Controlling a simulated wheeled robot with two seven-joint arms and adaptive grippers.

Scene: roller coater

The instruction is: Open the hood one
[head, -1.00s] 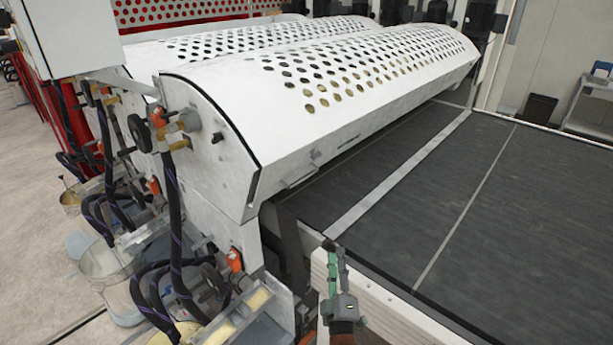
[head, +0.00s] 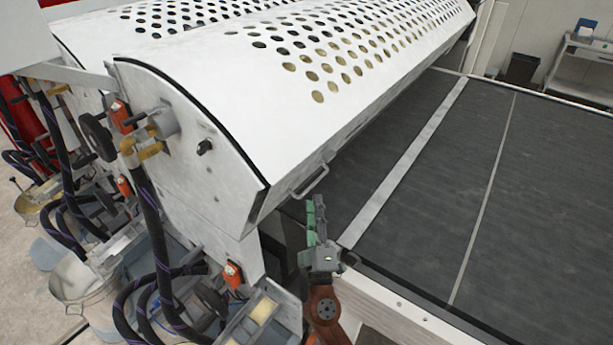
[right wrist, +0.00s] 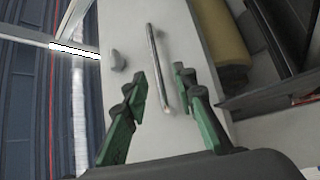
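The hood (head: 240,75) is a white curved cover with rows of round holes, lying closed over the machine. Its metal bar handle (head: 311,182) sits on the lower front edge near the hood's near end. My right gripper (head: 315,208) is just below the handle, fingers pointing up at it. In the right wrist view the handle (right wrist: 158,70) runs lengthwise, its near end between the two green open fingers (right wrist: 160,85), with nothing clearly gripped. My left gripper is not in view.
A dark conveyor bed (head: 440,180) with a pale strip lies right of the hood. Hoses (head: 150,230), a valve and buckets (head: 85,280) crowd the left side. A white side rail (head: 400,310) runs along the near edge of the bed.

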